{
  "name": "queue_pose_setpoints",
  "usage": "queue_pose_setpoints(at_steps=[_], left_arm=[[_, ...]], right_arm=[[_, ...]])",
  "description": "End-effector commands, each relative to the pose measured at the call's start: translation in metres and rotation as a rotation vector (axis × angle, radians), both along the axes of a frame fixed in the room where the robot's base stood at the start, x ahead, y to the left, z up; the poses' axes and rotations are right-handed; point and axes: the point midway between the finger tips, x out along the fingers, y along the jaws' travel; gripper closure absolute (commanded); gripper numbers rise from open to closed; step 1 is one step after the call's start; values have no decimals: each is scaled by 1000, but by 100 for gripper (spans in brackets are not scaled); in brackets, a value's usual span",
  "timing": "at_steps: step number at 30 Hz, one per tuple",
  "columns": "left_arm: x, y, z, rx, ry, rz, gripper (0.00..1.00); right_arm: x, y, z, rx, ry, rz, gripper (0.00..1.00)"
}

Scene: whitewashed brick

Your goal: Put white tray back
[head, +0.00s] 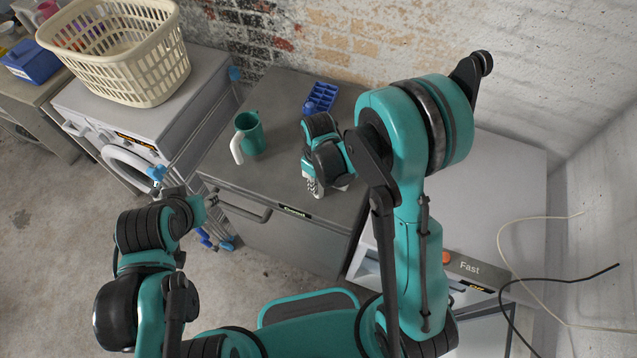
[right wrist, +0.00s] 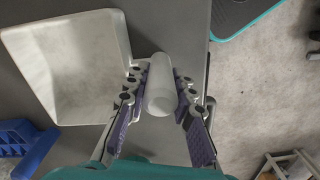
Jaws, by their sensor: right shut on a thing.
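The white tray (right wrist: 72,62) is a shallow open pan resting over the grey top in the right wrist view. My right gripper (right wrist: 162,98) is shut with its purple pads on either side of a pale cylindrical grip (right wrist: 160,84), which seems to belong to the tray; the joint between them is hidden. In the head view my right gripper (head: 314,186) points down over the front part of the dark grey cabinet top, and my arm hides most of the tray. My left gripper (head: 211,200) is beside the cabinet's front handle (head: 240,209); its fingers are too small to read.
A teal cup with a white grip (head: 251,136) and a blue rack (head: 321,97) stand on the cabinet top (head: 283,100). A washing machine with a cream basket (head: 120,60) is at the left. A white appliance (head: 505,190) and loose cables are at the right.

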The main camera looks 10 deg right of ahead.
Motion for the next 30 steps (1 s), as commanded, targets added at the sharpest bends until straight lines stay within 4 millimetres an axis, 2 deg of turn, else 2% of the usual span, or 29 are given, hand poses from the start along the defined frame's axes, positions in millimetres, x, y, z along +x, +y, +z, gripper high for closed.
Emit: queue_pose_setpoints(at_steps=[4, 5, 7, 16, 20, 23, 30], left_arm=[[0, 0, -3, 0, 0, 0, 60], [0, 0, -3, 0, 0, 0, 60], [0, 0, -2, 0, 0, 0, 60], [0, 0, -2, 0, 0, 0, 60], [0, 0, 3, 0, 0, 0, 60], [0, 0, 8, 0, 0, 0, 60], [0, 0, 22, 0, 0, 0, 60]], right_arm=[[0, 0, -3, 0, 0, 0, 100], [0, 0, -3, 0, 0, 0, 74], [0, 0, -2, 0, 0, 0, 55], [0, 0, -1, 0, 0, 0, 55], [0, 0, 8, 0, 0, 0, 55], [0, 0, 25, 0, 0, 0, 55], [0, 0, 80, 0, 0, 0, 55]])
